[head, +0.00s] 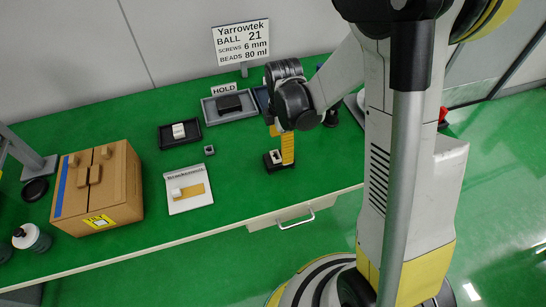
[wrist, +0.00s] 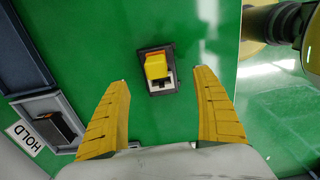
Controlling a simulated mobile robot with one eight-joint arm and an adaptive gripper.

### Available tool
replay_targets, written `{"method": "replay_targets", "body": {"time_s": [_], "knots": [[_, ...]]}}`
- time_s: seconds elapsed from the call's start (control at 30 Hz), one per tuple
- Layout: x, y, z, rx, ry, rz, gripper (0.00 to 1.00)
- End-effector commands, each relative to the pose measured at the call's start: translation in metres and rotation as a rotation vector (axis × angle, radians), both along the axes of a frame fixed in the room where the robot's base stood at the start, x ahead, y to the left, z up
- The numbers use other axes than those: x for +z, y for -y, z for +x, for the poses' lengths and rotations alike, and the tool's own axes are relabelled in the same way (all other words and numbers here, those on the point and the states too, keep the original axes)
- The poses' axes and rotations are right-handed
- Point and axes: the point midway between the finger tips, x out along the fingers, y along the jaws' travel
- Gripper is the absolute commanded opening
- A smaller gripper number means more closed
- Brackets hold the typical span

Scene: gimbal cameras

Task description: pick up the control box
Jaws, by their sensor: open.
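A small box with a yellow block (wrist: 157,66) on a white and black base (wrist: 167,86) lies on the green table; I take it for the control box, but cannot be sure. In the head view its dark base (head: 270,164) and white part show beside my yellow fingers. My gripper (wrist: 158,78) is open, with its two fingers apart on either side of the box in the wrist view. In the head view my gripper (head: 286,148) points down over the box and hides part of it. Nothing is between the fingers' pads that I can see gripped.
A grey tray marked HOLD (head: 207,112) holds a black item (head: 229,103). A black tray (head: 163,140) with a white piece, a white board (head: 190,203) and a cardboard box (head: 124,180) stand to the left. The table's front edge is near.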

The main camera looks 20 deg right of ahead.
Motion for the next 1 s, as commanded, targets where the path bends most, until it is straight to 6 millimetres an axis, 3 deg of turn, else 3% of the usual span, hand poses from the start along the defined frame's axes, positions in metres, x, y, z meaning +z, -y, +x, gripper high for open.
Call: {"method": "replay_targets", "body": {"time_s": [0.03, 0.27, 0.53, 0.8, 1.0], "knots": [[-0.010, 0.000, 0.000, 0.000, 0.001, 0.000, 0.78], [-0.025, -0.001, 0.000, -0.001, 0.001, 0.000, 0.78], [-0.066, -0.005, 0.000, -0.001, 0.002, 0.000, 0.78], [-0.068, -0.005, 0.000, -0.001, 0.002, 0.000, 0.78], [-0.068, -0.005, 0.000, -0.001, 0.002, 0.000, 0.17]]}}
